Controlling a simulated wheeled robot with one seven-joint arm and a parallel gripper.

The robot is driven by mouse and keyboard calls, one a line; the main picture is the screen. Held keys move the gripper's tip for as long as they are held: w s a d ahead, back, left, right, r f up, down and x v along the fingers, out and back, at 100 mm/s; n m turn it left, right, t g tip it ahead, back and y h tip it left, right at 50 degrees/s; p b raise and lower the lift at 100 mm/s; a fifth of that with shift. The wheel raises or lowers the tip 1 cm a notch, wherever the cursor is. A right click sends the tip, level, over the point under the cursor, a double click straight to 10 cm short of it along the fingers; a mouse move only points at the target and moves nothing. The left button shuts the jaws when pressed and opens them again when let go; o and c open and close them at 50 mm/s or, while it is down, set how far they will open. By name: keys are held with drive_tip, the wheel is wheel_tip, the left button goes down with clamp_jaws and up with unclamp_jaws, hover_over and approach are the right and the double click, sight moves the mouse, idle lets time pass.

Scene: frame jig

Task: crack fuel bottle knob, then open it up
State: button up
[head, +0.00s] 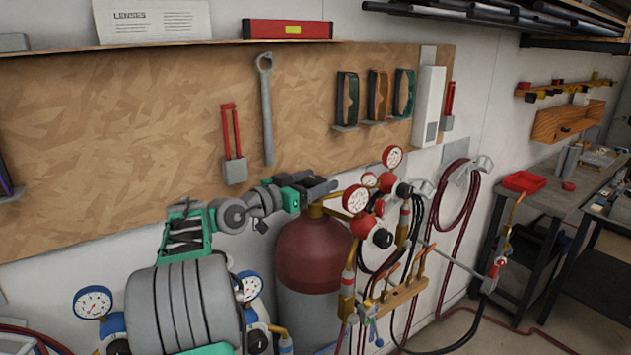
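The fuel bottle (312,255) is a maroon cylinder with a paler lower body, standing upright by the wall. A brass valve neck shows at its top, but the knob is hidden by my gripper or too small to make out. My gripper (326,187), dark grey with a green section behind it, reaches in from the left and is at the top of the bottle. Its fingers lie over the valve area. I cannot tell whether they touch or grip the knob. A red regulator (377,237) with a round gauge (356,198) sits just right of the valve.
More red-topped gauges (392,157), hoses (460,195) and a brass torch bracket (402,292) crowd the right side. Blue-rimmed gauges (93,302) stand at lower left. Workbenches stand far right.

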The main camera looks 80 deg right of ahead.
drive_tip(key=c, duration=1.2)
drive_tip(key=shift+b, duration=0.4)
drive_tip(key=n+t+b, duration=0.1)
drive_tip(key=b, duration=0.1)
drive_tip(key=n+t+h+b, duration=0.1)
drive_tip(key=t+b, duration=0.1)
drive_tip(key=shift+s+f+h, duration=0.15)
drive_tip(key=shift+f+h, duration=0.1)
drive_tip(key=shift+h, duration=0.05)
drive_tip(key=n+t+h+b, duration=0.1)
drive_tip(key=n+t+b, duration=0.1)
drive_tip(key=t+b, duration=0.1)
drive_tip(key=shift+r+n+t, duration=0.1)
drive_tip(key=shift+n+t, duration=0.2)
drive_tip(key=shift+t, duration=0.1)
drive_tip(key=shift+w+r+n+t+b, duration=0.2)
drive_tip(key=shift+n+t+b, duration=0.4)
drive_tip(key=shift+t+b, duration=0.25)
drive_tip(key=shift+t, duration=0.25)
drive_tip(key=o, duration=1.4)
